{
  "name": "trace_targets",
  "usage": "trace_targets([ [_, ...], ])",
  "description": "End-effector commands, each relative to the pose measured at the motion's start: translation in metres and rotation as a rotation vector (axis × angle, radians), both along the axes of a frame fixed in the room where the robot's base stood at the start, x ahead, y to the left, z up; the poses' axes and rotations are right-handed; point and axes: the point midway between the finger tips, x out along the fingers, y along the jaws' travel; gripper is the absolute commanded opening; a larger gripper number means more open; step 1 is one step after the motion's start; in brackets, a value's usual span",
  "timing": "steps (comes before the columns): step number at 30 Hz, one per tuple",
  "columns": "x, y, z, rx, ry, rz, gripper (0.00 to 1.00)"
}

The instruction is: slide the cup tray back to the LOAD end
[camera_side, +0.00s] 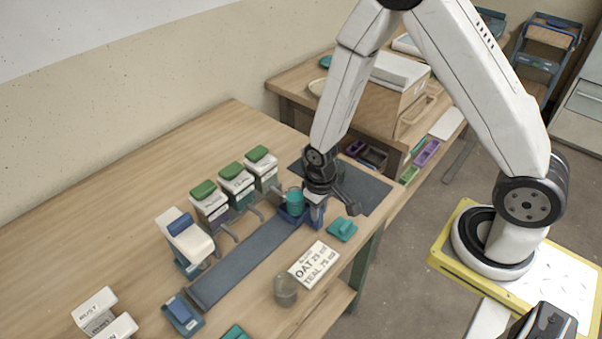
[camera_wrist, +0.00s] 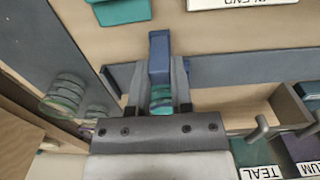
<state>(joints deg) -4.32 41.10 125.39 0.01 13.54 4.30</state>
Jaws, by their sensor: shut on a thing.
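The blue cup tray (camera_side: 293,212) sits at the far, right-hand end of the long dark rail (camera_side: 245,260) in the side view. A cup with teal contents (camera_side: 295,196) stands upright on it. My gripper (camera_side: 317,200) is low over the bench, beside the cup. In the wrist view my gripper (camera_wrist: 158,80) is shut on the tray's upright blue handle (camera_wrist: 159,48), with a finger on each side. The rail (camera_wrist: 235,70) runs off to the right there. The fingertips are partly hidden in the side view.
Several green-topped dispensers (camera_side: 238,183) line the rail's far side. A white-and-blue unit (camera_side: 186,238) stands near its lower end. A dark mat (camera_side: 370,190) lies behind my gripper.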

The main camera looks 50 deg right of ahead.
Motion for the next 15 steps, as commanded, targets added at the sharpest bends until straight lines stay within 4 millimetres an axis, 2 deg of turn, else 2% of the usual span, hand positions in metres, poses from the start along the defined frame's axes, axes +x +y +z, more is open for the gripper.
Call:
trace_targets([
  [15,0.002,-0.025,0.001,0.0,-0.006,-0.003,0.0],
])
